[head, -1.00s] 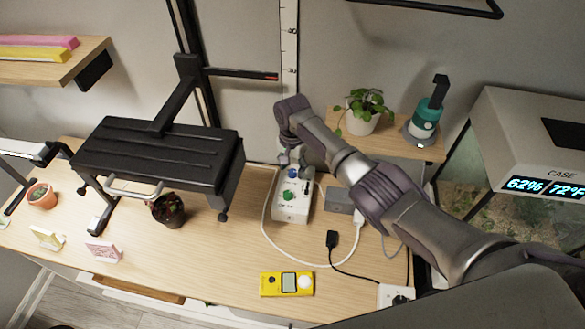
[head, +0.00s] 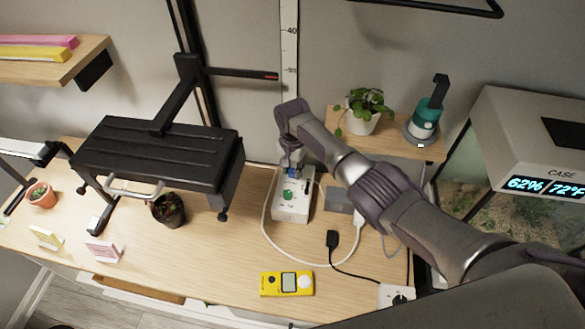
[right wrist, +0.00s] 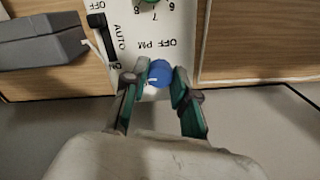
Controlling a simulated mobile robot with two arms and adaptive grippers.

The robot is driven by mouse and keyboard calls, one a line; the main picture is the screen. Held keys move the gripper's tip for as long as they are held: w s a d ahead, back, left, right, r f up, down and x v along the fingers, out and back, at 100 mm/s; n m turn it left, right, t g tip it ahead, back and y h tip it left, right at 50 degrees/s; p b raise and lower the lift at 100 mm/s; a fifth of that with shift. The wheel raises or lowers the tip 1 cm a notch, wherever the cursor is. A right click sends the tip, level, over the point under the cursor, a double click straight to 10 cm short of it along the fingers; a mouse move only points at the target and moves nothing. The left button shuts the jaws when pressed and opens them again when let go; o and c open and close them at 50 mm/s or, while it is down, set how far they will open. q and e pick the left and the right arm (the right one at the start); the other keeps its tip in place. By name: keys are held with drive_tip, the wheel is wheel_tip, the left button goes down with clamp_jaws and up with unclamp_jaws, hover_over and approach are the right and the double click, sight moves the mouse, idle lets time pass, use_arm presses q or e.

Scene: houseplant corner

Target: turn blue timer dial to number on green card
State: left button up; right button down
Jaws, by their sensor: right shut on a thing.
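The white timer box (head: 292,208) lies on the desk with a green dial (head: 288,195) and a blue dial (head: 291,174) on its top. In the right wrist view the blue dial (right wrist: 160,72) sits near the box's edge, a short white mark on its lower left. Lettering "OFF", "PM" and "AUTO" shows around it upside down. My right gripper (right wrist: 162,78) has one finger on each side of the blue dial and is shut on it. In the head view the right gripper (head: 291,166) partly hides this dial. I see no green card. My left gripper is not in view.
A yellow meter (head: 287,284) lies in front, and a grey block (head: 339,199) and cables lie right of the timer. A black stand (head: 155,155), a dark pot (head: 168,210), a yellow card (head: 46,238) and a pink card (head: 103,251) are to the left.

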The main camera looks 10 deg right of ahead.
sight(293, 171)
drive_tip(key=shift+n, duration=0.4)
drive_tip(key=n, duration=0.3)
drive_tip(key=shift+n+p, duration=0.3)
drive_tip(key=shift+p, duration=0.05)
drive_tip(key=n, duration=0.4)
drive_tip(key=shift+n, duration=0.3)
drive_tip(key=c, duration=0.9)
unclamp_jaws()
wheel_tip(293, 171, up, 12)
